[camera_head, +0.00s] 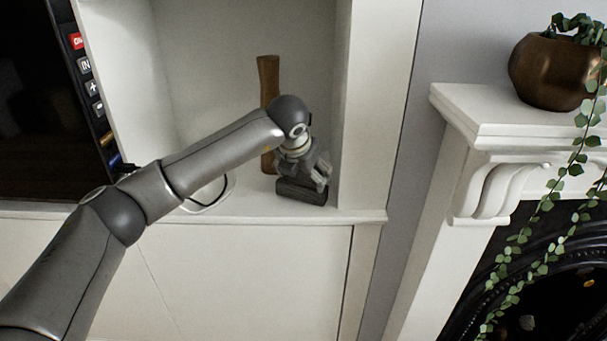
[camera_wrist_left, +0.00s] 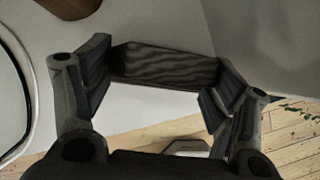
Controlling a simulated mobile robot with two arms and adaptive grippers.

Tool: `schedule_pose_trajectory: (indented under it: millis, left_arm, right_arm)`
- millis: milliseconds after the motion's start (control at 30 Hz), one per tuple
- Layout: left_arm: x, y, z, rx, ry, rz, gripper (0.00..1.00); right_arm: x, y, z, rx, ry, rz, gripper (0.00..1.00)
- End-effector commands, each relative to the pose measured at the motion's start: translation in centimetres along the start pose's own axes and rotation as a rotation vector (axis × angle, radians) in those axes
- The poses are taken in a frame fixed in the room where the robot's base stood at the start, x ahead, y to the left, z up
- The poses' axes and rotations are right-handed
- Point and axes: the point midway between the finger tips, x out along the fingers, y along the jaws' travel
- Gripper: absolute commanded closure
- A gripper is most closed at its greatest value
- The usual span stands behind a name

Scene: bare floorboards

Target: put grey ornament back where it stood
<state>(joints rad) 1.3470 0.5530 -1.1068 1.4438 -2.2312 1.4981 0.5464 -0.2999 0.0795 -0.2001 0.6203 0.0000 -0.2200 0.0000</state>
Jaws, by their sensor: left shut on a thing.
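The grey ornament (camera_head: 301,193) is a dark grey block, low in the right part of the white alcove. In the left wrist view the ornament (camera_wrist_left: 165,66) shows a wavy, grained face between the fingertips. My left gripper (camera_head: 314,174) reaches down from above and is shut on it. The ornament is at or just above the shelf (camera_head: 230,206); I cannot tell whether it touches. Part of its top is hidden by the fingers. My right gripper is not in view.
A tall brown wooden vase (camera_head: 268,75) stands just left of and behind my gripper. The alcove's right wall (camera_head: 368,110) is close on the right. A black television (camera_head: 40,110) is at the left. A mantel (camera_head: 480,105) with a copper plant pot (camera_head: 550,75) is at the right.

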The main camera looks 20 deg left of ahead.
Motion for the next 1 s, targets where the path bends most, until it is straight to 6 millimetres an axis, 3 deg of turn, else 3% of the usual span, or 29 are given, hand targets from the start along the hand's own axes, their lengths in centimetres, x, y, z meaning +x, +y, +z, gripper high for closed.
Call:
schedule_pose_trajectory:
  millis: [100, 133, 300, 767, 1000]
  left_arm:
    - [0.4, -0.1, -0.2, 0.0, -0.001, 0.0, 0.47]
    - [0.3, 0.0, -0.2, 0.0, 0.0, 0.0, 0.19]
    - [0.2, 0.0, -0.1, 0.0, 0.0, 0.0, 0.0]
    - [-0.3, 0.1, 0.2, 0.0, 0.0, 0.0, 0.0]
    - [-5.1, 0.1, 0.3, 0.002, -0.004, -0.001, 0.0]
  right_arm:
    - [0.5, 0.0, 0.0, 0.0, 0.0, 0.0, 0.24]
    - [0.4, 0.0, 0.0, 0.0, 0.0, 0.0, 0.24]
    - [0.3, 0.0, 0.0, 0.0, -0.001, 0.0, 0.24]
    - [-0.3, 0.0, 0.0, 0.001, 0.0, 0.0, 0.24]
    - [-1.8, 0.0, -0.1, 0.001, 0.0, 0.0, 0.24]
